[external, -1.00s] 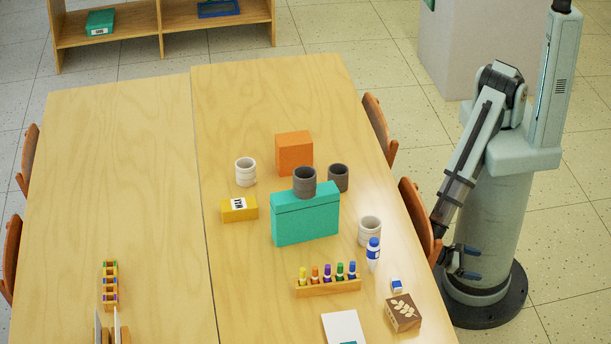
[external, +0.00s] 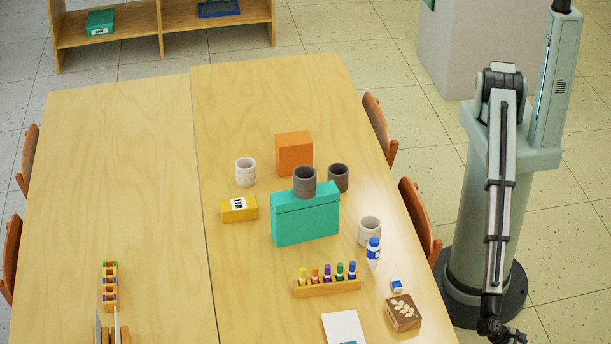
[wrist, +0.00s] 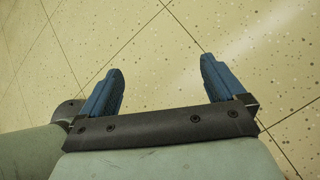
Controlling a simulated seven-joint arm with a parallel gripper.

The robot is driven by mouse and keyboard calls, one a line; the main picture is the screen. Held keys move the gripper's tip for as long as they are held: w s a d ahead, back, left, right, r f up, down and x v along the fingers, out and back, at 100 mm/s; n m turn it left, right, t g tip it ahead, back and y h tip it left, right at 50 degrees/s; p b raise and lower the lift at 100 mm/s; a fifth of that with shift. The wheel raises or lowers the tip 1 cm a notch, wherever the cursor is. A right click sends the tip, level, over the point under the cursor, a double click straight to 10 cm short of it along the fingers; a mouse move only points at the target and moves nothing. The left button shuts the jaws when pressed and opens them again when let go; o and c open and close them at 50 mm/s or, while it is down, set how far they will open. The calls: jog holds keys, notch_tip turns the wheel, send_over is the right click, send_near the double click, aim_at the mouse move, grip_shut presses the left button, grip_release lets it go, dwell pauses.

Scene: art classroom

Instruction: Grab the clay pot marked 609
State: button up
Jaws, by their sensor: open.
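Several pots stand on the table: a pale ribbed pot (external: 245,173) at the left, a dark pot (external: 305,183) on top of a teal box (external: 305,217), another dark pot (external: 339,178) behind and right of that box, and a second pale pot (external: 369,231) near the table's right side. No number 609 is readable on any pot. My gripper (wrist: 162,66) is open and empty, with bare floor between its blue fingers in the wrist view. In the external view it hangs low at the bottom edge, right of the table and away from all the pots.
The wooden table (external: 250,110) also holds an orange box (external: 294,153), a yellow labelled box (external: 239,209), a marker rack (external: 327,286), a glue bottle (external: 374,252) and a patterned block (external: 403,313). Chairs (external: 420,220) line its right edge. The table's far end is clear.

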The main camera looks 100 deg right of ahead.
jog(key=s+a, duration=0.6)
jog(key=a, duration=0.4)
jog(key=w+a+r+t, duration=0.1)
jog(key=w+a+r, duration=0.15)
jog(key=r, duration=0.45)
jog(key=w+d+r+n, duration=0.1)
jog(key=w+d+r, duration=0.2)
jog(key=w+r, duration=0.5)
jog(key=w+d+r+n, duration=0.1)
jog(key=w+d+r, duration=0.2)
jog(key=w+r, duration=0.55)
notch_tip(320, 180, up, 30)
jog(key=m+t+h, duration=0.4)
jog(key=m+t, duration=0.4)
send_over(338, 178)
jog(key=s+d, duration=0.1)
jog(key=s, duration=0.1)
jog(key=f, duration=0.5)
jog(key=d+f, duration=0.1)
jog(key=f, duration=0.2)
jog(key=shift+w+d, duration=0.1)
jog(key=shift+w, duration=0.1)
jog(key=shift+w+d+f, duration=0.15)
jog(key=shift+f, duration=0.5)
jog(key=shift+w+d+f, duration=0.15)
jog(key=shift+f, duration=0.45)
jog(key=shift+w+d+f, duration=0.15)
jog(key=shift+f, duration=1.2)
